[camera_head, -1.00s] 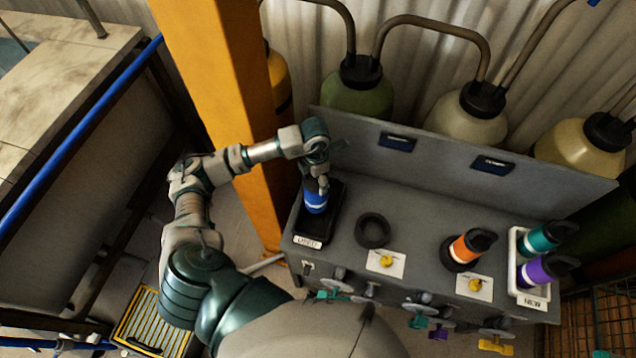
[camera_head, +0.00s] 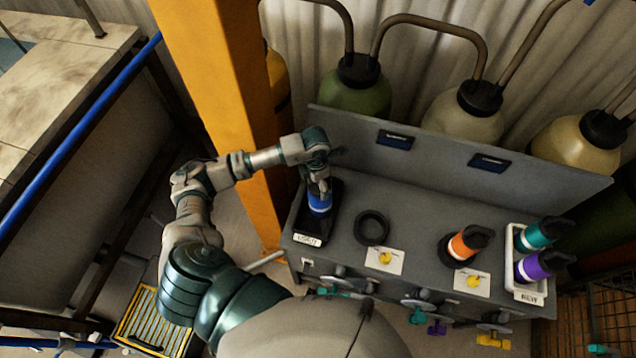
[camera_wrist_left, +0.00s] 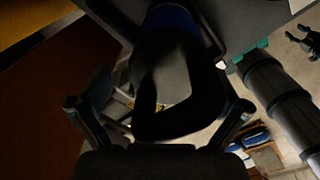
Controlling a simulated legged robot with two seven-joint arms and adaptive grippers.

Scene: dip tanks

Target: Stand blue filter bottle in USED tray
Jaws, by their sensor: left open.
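The blue filter bottle (camera_head: 319,203) stands in the black USED tray (camera_head: 308,239) at the left end of the grey bench in the head view. Its black handled top (camera_wrist_left: 178,85) fills the middle of the left wrist view, with a little blue at the upper edge. My left gripper (camera_head: 319,180) is at the top of the bottle; in the wrist view its two fingers are spread on either side of the black top, apart from it. The bottle's base is partly hidden by the tray wall. My right gripper is not in view.
An empty black ring (camera_head: 372,228) lies right of the tray. An orange bottle (camera_head: 466,245) stands in another ring. The white NEW tray (camera_head: 527,291) holds a teal bottle (camera_head: 543,233) and a purple bottle (camera_head: 543,266). A yellow post (camera_head: 222,90) rises close behind my left arm.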

